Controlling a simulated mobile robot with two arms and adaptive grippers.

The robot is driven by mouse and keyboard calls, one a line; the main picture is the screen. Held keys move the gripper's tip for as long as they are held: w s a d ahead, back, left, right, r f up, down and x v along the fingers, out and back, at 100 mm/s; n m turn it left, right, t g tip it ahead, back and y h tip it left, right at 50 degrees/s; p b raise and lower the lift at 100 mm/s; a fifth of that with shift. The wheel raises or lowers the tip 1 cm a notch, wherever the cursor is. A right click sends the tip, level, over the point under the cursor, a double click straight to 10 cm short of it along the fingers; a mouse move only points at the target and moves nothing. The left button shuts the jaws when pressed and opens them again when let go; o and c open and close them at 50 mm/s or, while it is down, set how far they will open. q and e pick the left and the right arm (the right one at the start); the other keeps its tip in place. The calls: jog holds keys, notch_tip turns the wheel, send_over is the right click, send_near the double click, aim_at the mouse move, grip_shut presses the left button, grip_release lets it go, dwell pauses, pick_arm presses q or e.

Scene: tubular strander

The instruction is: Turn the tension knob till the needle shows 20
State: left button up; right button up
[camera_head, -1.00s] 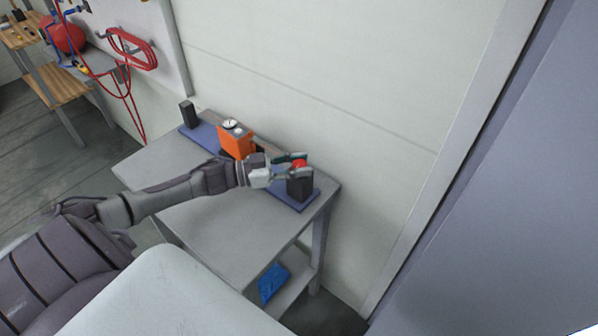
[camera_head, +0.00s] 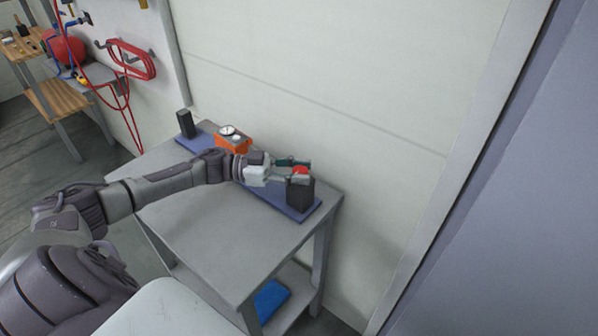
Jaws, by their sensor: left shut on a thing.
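The red tension knob (camera_head: 299,172) sits at the top of a black block (camera_head: 301,194) at the right end of a blue base plate (camera_head: 268,193) on the grey table. My left gripper (camera_head: 297,170) reaches in from the left, and its fingers are shut on the knob. An orange housing (camera_head: 233,142) farther left on the plate carries a round white dial (camera_head: 227,131). The dial is too small to read the needle. My arm hides part of the housing and plate. My right gripper is not in view.
The grey table (camera_head: 215,230) has a clear top in front of the device. A second black block (camera_head: 186,124) stands at the plate's left end. A blue item (camera_head: 270,298) lies on the lower shelf. A pale wall (camera_head: 330,80) rises close behind.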

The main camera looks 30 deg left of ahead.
pick_arm(q)
jog(key=o, duration=1.2)
jog(key=shift+c, duration=0.2)
jog(key=v, duration=1.2)
